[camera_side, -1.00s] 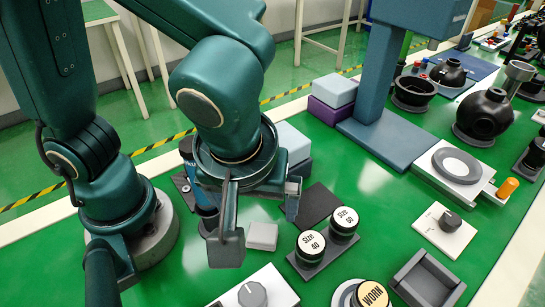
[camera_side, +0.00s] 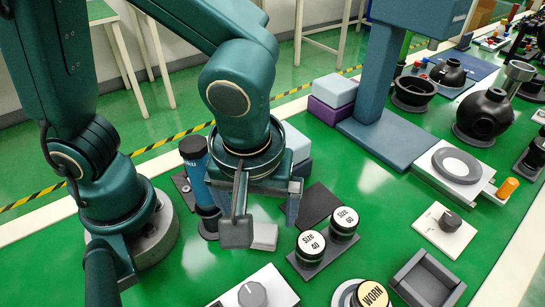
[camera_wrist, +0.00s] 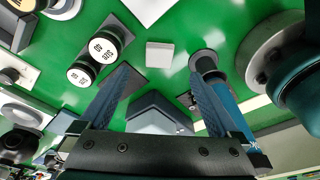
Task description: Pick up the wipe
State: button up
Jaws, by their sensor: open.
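The wipe, a small pale square pad (camera_side: 264,236), lies flat on the green table, its left edge partly hidden by one finger in the side view. In the wrist view the wipe (camera_wrist: 160,55) is fully visible, lying beyond the fingertips and roughly centred between them. My gripper (camera_side: 266,220) is open and points down, its fingers apart and nothing between them. The wrist view shows both blue-grey fingers of my gripper (camera_wrist: 160,82) spread wide. It appears to be above the table, apart from the wipe; the exact height is hard to tell.
A blue bottle (camera_side: 195,165) stands left of the gripper. Size 40 (camera_side: 311,244) and Size 60 (camera_side: 345,218) cylinders stand on a grey holder to the right. A dark flat plate (camera_side: 318,204) lies behind. A white box with a knob (camera_side: 252,294) is in front.

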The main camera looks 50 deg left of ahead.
aim_at(262, 232)
jog(key=shift+h, duration=0.3)
jog(key=shift+w+a+f, duration=0.2)
jog(key=shift+f, duration=1.05)
jog(key=shift+w+a+f, duration=0.15)
jog(key=shift+w+f, duration=0.05)
jog(key=shift+f, duration=1)
jog(key=shift+w+a+f, duration=0.2)
jog(key=shift+f, duration=1.05)
grip_shut()
notch_tip(262, 232, up, 10)
